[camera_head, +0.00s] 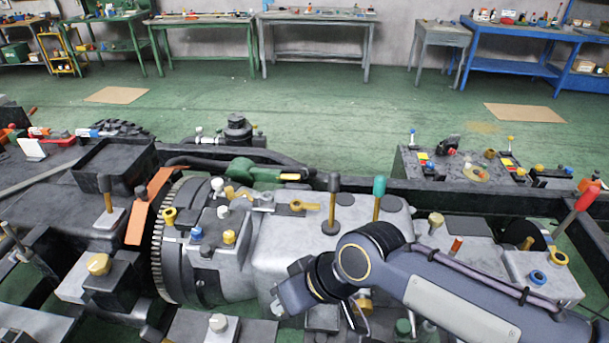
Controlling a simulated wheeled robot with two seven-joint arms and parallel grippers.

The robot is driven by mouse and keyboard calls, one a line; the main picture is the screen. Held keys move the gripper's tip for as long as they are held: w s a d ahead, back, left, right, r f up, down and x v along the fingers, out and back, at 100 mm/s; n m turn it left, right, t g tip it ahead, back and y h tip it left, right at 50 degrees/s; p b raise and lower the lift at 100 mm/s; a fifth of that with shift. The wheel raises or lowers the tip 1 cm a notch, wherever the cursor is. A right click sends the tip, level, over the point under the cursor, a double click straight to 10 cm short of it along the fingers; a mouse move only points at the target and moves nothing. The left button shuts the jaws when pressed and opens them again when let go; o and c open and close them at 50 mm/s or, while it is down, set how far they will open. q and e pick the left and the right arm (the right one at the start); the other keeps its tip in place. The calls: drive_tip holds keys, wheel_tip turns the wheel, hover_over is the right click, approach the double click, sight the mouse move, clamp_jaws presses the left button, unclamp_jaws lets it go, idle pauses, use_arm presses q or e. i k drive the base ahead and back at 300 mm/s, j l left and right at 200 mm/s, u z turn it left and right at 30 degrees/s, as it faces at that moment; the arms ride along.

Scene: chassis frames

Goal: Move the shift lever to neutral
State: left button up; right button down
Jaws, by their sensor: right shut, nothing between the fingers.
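Several levers stand on the chassis, and I cannot tell by label which is the shift lever. A black-knobbed lever (334,185) rises nearly upright from the grey gearbox housing (285,245). Right of it, a teal-knobbed lever (379,187) stands on the same housing. A red-knobbed lever (586,197) leans right at the far right. A dark-topped lever (105,185) stands at the left. My right gripper (277,302) is shut and empty, in front of the housing and below the black-knobbed lever; its fingertips show only poorly. My left gripper is out of view.
A toothed flywheel ring (160,240) and orange bracket (148,205) flank the housing on the left. Small yellow and blue caps crowd its top. A dark frame rail (470,197) runs behind.

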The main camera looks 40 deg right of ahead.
sight(334, 178)
drive_tip(key=z, duration=0.4)
drive_tip(key=l+z, duration=0.1)
drive_tip(key=z, duration=0.75)
drive_tip(key=i+l+z, duration=0.1)
drive_tip(key=z, duration=0.3)
drive_tip(key=k+j+z, duration=0.2)
drive_tip(key=z, duration=0.2)
drive_tip(key=j, duration=0.1)
